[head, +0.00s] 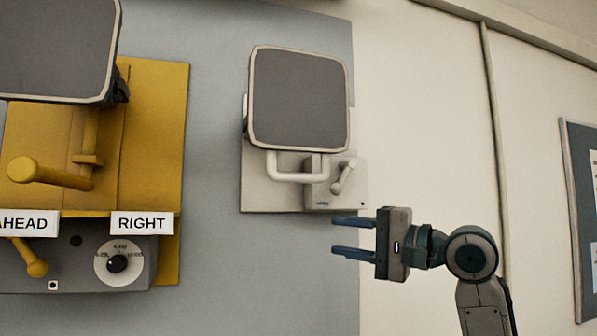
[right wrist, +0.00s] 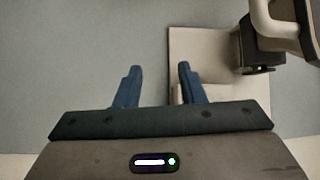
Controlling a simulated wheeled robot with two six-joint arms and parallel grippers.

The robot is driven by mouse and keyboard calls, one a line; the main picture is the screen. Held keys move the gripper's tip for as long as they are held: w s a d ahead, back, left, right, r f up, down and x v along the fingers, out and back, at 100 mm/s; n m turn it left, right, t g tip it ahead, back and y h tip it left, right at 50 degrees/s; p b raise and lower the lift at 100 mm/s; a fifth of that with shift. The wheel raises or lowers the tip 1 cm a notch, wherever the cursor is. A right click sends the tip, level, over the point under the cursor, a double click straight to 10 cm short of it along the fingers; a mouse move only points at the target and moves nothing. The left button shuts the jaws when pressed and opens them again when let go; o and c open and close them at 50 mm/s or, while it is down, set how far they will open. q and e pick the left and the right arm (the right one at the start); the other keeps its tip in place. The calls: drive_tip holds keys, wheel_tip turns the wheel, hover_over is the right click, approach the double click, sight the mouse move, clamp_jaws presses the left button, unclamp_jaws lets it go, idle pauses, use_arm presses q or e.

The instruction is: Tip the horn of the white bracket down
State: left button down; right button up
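The white bracket (head: 257,190) is a pale plate on the grey wall panel. Its horn (head: 299,100) has a dark grey square face with a white rim and stands above a white bar handle (head: 290,177). A small pale lever (head: 344,177) sits on a box at the plate's lower right. My right gripper (head: 345,237) is open and empty, below and right of the bracket, its fingers pointing left. In the right wrist view, the bracket's plate (right wrist: 200,50) shows beyond the open fingers, with the handle (right wrist: 264,22) at upper right. My left gripper is out of view.
A yellow bracket (head: 155,125) with another dark horn (head: 55,45) and a yellow handle (head: 50,175) is at the left. Below it are labels AHEAD and RIGHT (head: 141,223) and a dial (head: 118,263). A notice board (head: 580,200) hangs at far right. The panel between the brackets is bare.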

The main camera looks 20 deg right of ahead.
drive_tip(key=n+g+y, duration=0.1)
drive_tip(key=n+y, duration=0.1)
approach(304, 179)
drive_tip(key=p+x, duration=0.3)
drive_tip(key=x, duration=0.1)
drive_tip(key=p+x, duration=0.2)
drive_tip(key=x, duration=0.3)
drive_tip(key=shift+w+a+r+p, duration=0.15)
drive_tip(key=shift+a+r+p, duration=0.1)
drive_tip(key=shift+p, duration=0.15)
drive_tip(key=shift+w+a+f+m, duration=0.1)
drive_tip(key=shift+w+a+m, duration=0.25)
drive_tip(key=shift+w, duration=0.2)
clamp_jaws()
